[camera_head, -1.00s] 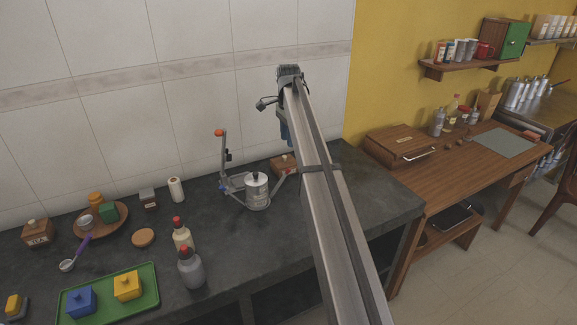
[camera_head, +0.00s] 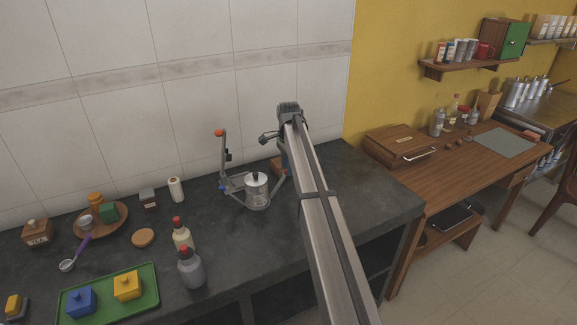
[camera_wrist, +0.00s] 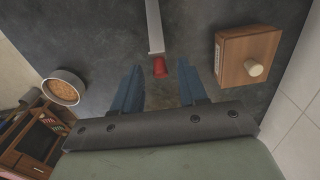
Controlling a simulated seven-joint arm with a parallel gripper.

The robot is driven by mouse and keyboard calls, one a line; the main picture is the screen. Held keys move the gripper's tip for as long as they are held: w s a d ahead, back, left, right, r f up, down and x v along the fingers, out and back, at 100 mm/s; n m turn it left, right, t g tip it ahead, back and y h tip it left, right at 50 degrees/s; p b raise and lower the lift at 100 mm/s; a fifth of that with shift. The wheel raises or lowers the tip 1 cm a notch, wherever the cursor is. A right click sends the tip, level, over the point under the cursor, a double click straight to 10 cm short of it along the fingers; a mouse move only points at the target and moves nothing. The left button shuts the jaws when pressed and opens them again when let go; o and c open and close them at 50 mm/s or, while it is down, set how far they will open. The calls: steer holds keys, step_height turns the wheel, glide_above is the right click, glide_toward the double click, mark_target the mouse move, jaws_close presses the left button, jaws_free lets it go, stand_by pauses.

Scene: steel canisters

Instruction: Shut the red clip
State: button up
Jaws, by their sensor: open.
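A steel canister (camera_head: 257,190) stands on the dark counter in the head view. A grey arm slants out from its right side towards my gripper. In the wrist view a grey bar with a red tip (camera_wrist: 160,67), which looks like the red clip, points down from the top edge. My gripper (camera_wrist: 157,88) is open, its two blue fingers apart on either side of the line of the red tip, with nothing held. In the head view my arm hides most of the gripper and the red tip. An upright lever with an orange-red end (camera_head: 220,133) stands at the canister's left.
A wooden box with a knob (camera_wrist: 246,62) stands close to the right finger in the wrist view. A round metal dish (camera_wrist: 64,88) lies at the left. Bottles (camera_head: 190,266) and a green tray (camera_head: 148,304) are further left on the counter. The tiled wall is behind.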

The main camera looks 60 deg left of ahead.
jaws_close()
stand_by(0.3)
stand_by(0.4)
